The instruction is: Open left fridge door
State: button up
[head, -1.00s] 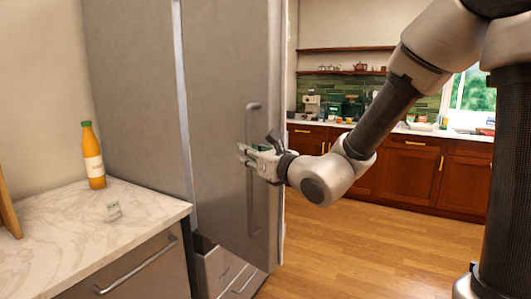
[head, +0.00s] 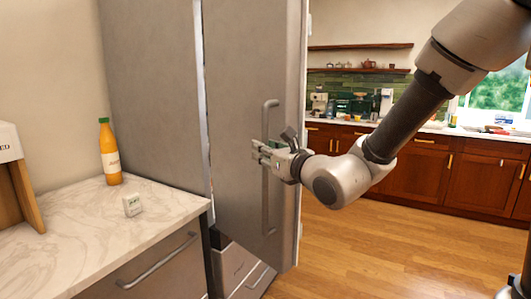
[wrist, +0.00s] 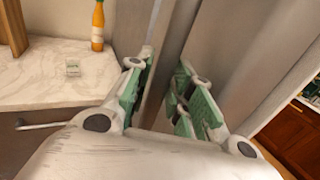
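The left fridge door (head: 235,110) is a tall grey panel standing ajar, angled out over the lower drawer (head: 240,270). Its long vertical handle (head: 268,215) is near its right edge. My gripper (head: 262,153) is at the handle's middle height, reaching in from the right and overlapping the handle. In the wrist view my gripper (wrist: 168,92) has its green-padded fingers spread apart, with the grey door surface beyond. I cannot tell whether the fingers touch the handle or the door; no clear grasp shows.
A marble counter (head: 60,245) with an orange bottle (head: 110,155) and a small white timer-like box (head: 132,206) is at left. A box (head: 10,150) stands at the counter's left end. Wooden floor (head: 400,240) is free at right, before brown cabinets (head: 400,180).

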jog(key=shift+o, duration=0.6)
